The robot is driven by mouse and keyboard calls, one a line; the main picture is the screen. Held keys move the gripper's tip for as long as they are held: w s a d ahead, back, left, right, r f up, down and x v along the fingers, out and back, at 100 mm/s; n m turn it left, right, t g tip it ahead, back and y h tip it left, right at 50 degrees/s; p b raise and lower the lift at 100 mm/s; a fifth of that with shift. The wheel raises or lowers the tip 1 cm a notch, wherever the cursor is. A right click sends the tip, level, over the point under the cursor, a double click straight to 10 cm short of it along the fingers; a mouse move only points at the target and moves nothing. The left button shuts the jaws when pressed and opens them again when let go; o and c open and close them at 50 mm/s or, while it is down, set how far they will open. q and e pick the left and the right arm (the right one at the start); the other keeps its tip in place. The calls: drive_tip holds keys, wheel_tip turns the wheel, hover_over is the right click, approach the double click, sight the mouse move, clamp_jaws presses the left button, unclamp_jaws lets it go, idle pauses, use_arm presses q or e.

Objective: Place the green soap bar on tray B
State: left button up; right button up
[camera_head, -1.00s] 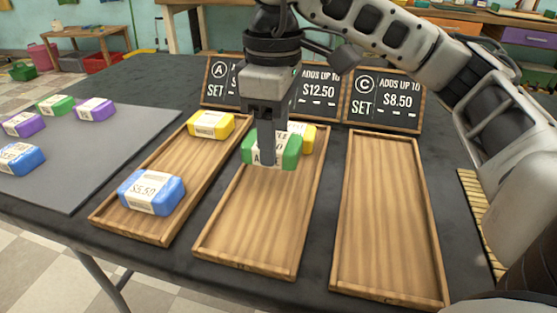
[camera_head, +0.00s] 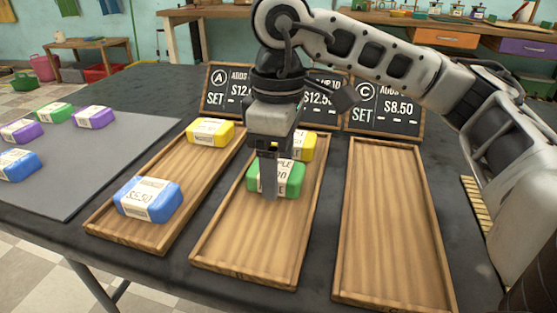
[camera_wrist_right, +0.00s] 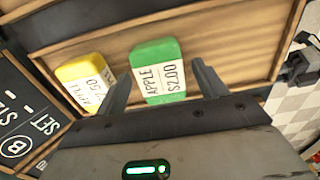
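The green soap bar (camera_head: 290,181), labelled apple, lies on the middle wooden tray (camera_head: 250,232), just in front of a yellow soap bar (camera_head: 304,147). In the right wrist view the sign marked B (camera_wrist_right: 15,148) stands at the far end of this tray. My right gripper (camera_head: 268,195) is low over the tray, with a finger in front of the green bar. In the right wrist view its fingers (camera_wrist_right: 162,72) stand either side of the green bar (camera_wrist_right: 158,60), with a clear gap on the right.
The left tray (camera_head: 180,205) holds a yellow bar (camera_head: 210,131) and a blue bar (camera_head: 148,199). The right tray (camera_head: 385,230) is empty. Several bars lie on the grey mat (camera_head: 85,160) at left. Price signs (camera_head: 387,105) stand behind the trays.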

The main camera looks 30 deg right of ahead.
drive_tip(key=shift+r, duration=0.25)
wheel_tip(320, 180, up, 7)
drive_tip(key=p, duration=0.2)
drive_tip(key=shift+f+p, duration=0.2)
drive_tip(key=shift+p, duration=0.1)
use_arm(q)
drive_tip(key=shift+s+a+f+g+y+p, duration=0.1)
drive_tip(key=shift+a+f+g+y+p, duration=0.15)
drive_tip(key=shift+f+g+y+p, duration=0.25)
drive_tip(key=shift+s+a+f+g+y+p, duration=0.15)
drive_tip(key=shift+a+f+g+p, duration=0.25)
drive_tip(key=shift+f, duration=0.3)
drive_tip(key=shift+w+a+f+g+y+p, duration=0.1)
drive_tip(key=shift+a+f+g+y+p, duration=0.05)
drive_tip(key=shift+f+g+y+p, duration=0.35)
use_arm(e)
drive_tip(key=shift+r, duration=2.6)
use_arm(q)
drive_tip(key=shift+f, duration=0.1)
